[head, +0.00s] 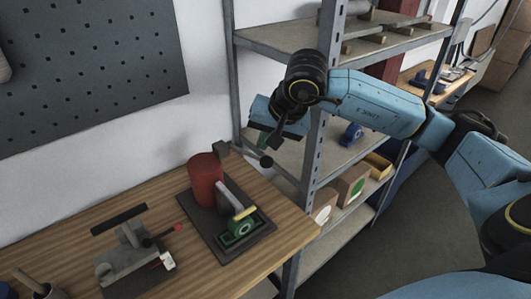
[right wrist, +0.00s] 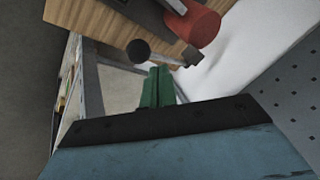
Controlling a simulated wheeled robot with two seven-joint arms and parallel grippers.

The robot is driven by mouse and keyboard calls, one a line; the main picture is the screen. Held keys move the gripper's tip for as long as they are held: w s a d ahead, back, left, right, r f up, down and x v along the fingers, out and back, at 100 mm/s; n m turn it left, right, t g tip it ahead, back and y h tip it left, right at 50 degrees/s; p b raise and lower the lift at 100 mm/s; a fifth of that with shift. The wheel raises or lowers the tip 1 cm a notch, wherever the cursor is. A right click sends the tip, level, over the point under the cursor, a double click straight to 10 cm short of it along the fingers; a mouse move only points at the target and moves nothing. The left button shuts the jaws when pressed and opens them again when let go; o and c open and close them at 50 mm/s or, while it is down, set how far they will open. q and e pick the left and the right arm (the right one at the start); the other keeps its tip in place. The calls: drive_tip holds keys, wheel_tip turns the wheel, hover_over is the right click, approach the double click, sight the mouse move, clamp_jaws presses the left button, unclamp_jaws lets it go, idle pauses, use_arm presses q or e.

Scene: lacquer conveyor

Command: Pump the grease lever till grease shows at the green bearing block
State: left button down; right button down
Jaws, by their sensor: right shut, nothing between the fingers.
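The red grease cylinder (head: 205,180) stands upright on a dark base plate (head: 262,236) on the bench. A grey lever head (head: 222,148) is at its top, and the lever runs right to a dark round knob (head: 266,161). The green bearing block (head: 238,231) sits on the plate's front; a yellow strip lies by its top, and I cannot tell whether it is grease. My right gripper (head: 264,134) is above the lever, shut and empty. In the right wrist view, its green fingers (right wrist: 157,86) are close to the knob (right wrist: 138,51); contact is unclear. My left gripper is out of view.
A grey clamp-like fixture (head: 124,250) with a red-tipped handle stands left on the bench. A metal shelf rack (head: 311,160) with boxes is close behind my right arm. A dark pegboard (head: 85,70) hangs on the wall.

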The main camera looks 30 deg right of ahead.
drive_tip(key=shift+r, duration=0.1)
drive_tip(key=r+p, duration=0.1)
drive_tip(key=w+r+p, duration=0.1)
drive_tip(key=r, duration=0.1)
drive_tip(key=r+p, duration=0.1)
drive_tip(key=shift+w+r, duration=0.3)
idle(0.9)
